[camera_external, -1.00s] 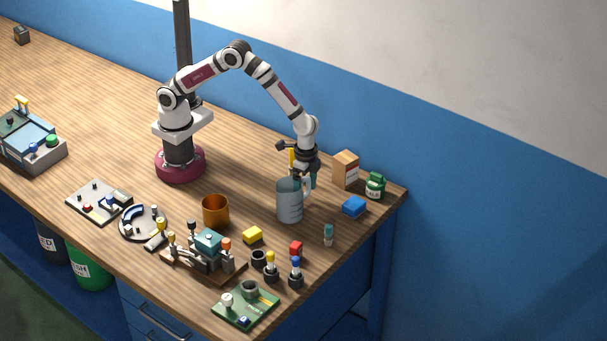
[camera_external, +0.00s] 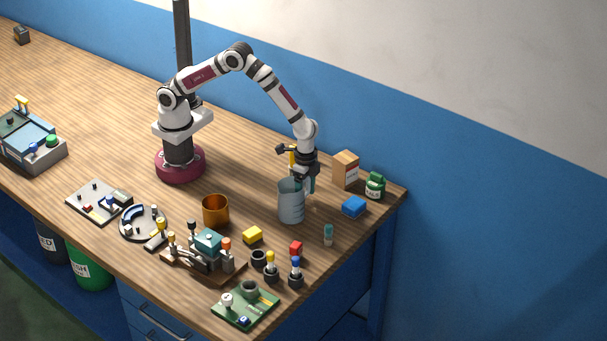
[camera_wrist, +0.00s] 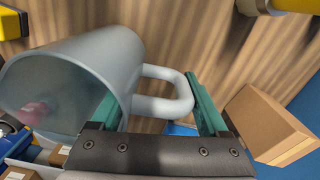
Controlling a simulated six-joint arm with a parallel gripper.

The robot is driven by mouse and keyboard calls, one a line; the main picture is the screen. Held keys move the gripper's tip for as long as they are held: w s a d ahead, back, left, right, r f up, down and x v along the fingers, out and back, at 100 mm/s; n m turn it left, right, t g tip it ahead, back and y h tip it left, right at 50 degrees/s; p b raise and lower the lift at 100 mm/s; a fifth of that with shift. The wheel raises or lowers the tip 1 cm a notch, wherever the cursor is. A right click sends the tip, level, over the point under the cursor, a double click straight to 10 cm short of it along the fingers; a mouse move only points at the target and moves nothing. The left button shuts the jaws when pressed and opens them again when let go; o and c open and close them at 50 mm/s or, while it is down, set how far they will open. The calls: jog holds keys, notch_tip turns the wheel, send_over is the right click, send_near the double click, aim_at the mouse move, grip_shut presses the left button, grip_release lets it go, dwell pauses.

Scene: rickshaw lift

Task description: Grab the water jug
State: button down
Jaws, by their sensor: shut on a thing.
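The water jug (camera_external: 291,205) is a translucent grey-blue vessel with a loop handle. It is upright at the right part of the wooden table, and I cannot tell any gap beneath it. My gripper (camera_external: 305,183) is at its handle side, pointing down. In the wrist view, the jug (camera_wrist: 95,62) fills the left, its open mouth facing the lower left. The handle lies between the teal fingers of my gripper (camera_wrist: 155,92), which are shut on the jug. The left finger is beside the jug wall, the right finger at the handle's outer side.
An orange cup (camera_external: 215,211) is left of the jug.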

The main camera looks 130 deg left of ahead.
jog(key=shift+r, duration=0.1)
jog(key=shift+r, duration=0.55)
notch_tip(320, 180, up, 3)
jog(key=shift+f, duration=0.1)
jog(key=s+d+r, duration=0.4)
jog(key=d+r, duration=0.2)
jog(key=d, duration=0.5)
jog(key=shift+r, duration=0.4)
dwell(2.3)
